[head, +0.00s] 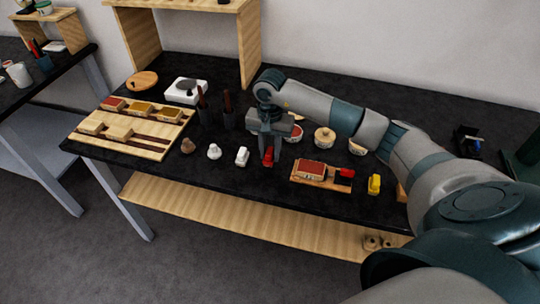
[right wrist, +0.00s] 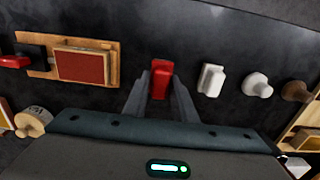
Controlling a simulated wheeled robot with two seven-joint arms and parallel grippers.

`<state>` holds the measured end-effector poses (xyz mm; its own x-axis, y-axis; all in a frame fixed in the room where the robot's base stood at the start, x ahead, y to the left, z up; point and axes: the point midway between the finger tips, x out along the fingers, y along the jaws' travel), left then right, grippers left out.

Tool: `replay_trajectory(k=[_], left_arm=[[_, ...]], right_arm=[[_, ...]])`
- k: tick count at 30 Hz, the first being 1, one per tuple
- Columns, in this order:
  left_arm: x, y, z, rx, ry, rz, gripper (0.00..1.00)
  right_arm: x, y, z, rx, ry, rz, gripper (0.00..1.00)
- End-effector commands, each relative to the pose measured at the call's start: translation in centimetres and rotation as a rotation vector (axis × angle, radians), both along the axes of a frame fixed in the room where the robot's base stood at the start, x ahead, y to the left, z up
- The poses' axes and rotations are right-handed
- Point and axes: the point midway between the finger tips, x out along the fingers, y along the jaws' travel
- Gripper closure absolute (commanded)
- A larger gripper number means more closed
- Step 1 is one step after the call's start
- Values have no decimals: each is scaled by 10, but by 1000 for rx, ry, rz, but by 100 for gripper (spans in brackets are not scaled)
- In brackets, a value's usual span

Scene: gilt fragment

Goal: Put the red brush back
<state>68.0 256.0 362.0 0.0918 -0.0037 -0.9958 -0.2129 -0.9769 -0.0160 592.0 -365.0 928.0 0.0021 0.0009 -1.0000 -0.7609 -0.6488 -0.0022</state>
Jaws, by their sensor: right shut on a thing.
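A small red piece that looks like the red brush (right wrist: 160,80) is between the fingers of my right gripper (right wrist: 160,92), which is shut on it. In the head view the red piece (head: 268,157) shows below my right gripper (head: 268,147), low over or on the black table; I cannot tell if it touches. A second red piece (head: 346,173) lies at the right end of a small wooden board (head: 310,179) with a red-topped block; it also shows in the right wrist view (right wrist: 15,62). My left gripper is not in view.
A white block (head: 242,156), a white knob (head: 214,151) and a brown knob (head: 188,146) stand left of the gripper. A yellow piece (head: 374,184) stands right. A wooden tray (head: 150,150) with several blocks lies at left. Dark cups and round containers stand behind.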

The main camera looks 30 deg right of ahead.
Motion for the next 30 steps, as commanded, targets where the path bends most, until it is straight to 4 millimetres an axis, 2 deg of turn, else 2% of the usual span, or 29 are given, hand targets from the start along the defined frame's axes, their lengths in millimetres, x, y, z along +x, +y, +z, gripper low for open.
replay_trajectory(k=[1,6,20,21,23,30], left_arm=[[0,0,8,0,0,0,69],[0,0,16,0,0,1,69],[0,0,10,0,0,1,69],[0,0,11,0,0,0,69],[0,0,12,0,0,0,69],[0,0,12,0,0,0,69]], right_arm=[[-1,1,-4,2,4,0,97],[-1,1,-22,2,1,0,97],[0,0,-29,-1,-1,1,97],[0,0,-29,0,0,1,71],[0,0,-28,0,0,1,57],[0,0,-28,1,-1,1,57]])
